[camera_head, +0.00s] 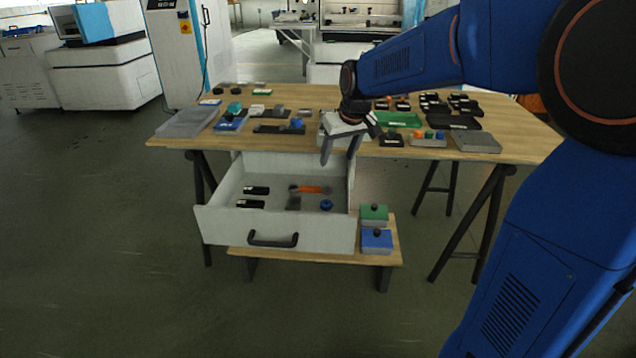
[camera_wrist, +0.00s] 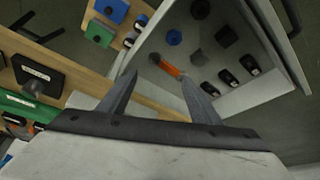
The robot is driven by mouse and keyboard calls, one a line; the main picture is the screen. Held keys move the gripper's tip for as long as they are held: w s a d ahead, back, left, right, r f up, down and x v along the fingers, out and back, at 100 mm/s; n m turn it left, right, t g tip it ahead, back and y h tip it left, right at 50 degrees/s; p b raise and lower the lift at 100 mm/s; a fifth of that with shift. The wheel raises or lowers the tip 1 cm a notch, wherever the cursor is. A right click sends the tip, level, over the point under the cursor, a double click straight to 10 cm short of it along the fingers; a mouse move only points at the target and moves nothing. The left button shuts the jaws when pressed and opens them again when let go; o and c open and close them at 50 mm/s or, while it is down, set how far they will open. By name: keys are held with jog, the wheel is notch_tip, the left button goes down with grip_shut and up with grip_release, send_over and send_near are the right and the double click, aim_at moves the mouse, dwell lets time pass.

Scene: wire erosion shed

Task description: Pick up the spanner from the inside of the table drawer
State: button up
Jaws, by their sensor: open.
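The spanner (camera_head: 310,189), with an orange handle and grey ends, lies on the floor of the open white table drawer (camera_head: 225,222). In the wrist view the spanner (camera_wrist: 169,68) shows between and beyond the fingertips, partly close to the right finger. My gripper (camera_head: 340,160) is open and empty, above the drawer's back right part at the table's front edge. It also shows in the wrist view (camera_wrist: 157,76), with its two fingers apart. The gripper is apart from the spanner.
The drawer also holds black items (camera_head: 256,190), a dark grey block (camera_head: 293,203) and a blue round piece (camera_head: 326,205). A green box (camera_head: 374,213) and a blue box (camera_head: 377,240) stand on the low shelf (camera_head: 320,256) to the right. The wooden tabletop (camera_head: 230,146) carries many parts.

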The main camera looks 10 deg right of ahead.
jog(key=w, duration=0.2)
send_over(327, 192)
jog(key=s, duration=0.2)
jog(key=f, duration=1.1)
jog(key=shift+w+d+f, duration=0.2)
jog(key=shift+w+f, duration=0.05)
jog(key=shift+s+x, duration=0.1)
jog(key=shift+x, duration=1.25)
jog(key=shift+s+x, duration=0.15)
jog(key=shift+x, duration=1.15)
jog(key=c, duration=1.4)
